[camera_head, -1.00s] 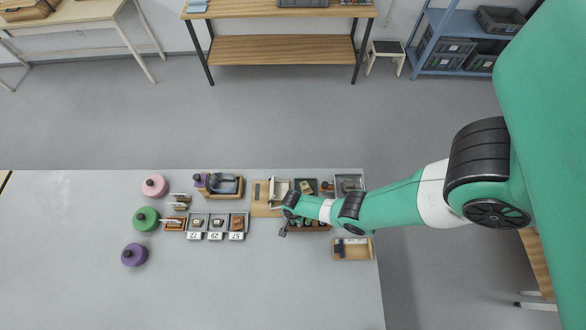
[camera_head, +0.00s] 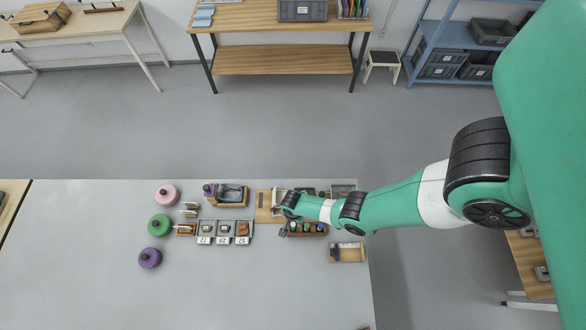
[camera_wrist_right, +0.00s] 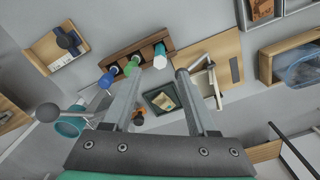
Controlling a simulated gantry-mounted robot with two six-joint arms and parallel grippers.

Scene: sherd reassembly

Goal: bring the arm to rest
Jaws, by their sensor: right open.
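My right arm reaches in from the right in the head view, and its small, dark gripper (camera_head: 284,230) is over the right part of the grey table (camera_head: 90,285). In the right wrist view the gripper (camera_wrist_right: 157,82) is open, with its two grey fingers apart and nothing between them. Below it are a wooden rack (camera_wrist_right: 137,58) with blue, green and white-topped tools and a dark tray (camera_wrist_right: 160,98) holding a sherd-like piece. I cannot tell the exact height above them. My left gripper is not in view.
Pink (camera_head: 166,195), green (camera_head: 159,225) and purple (camera_head: 150,258) round pots stand at the left of the work area. Numbered trays (camera_head: 223,232) and a wooden box (camera_head: 229,195) lie beside them. A small wooden tray (camera_head: 347,252) is near the right edge. The table front is mostly clear.

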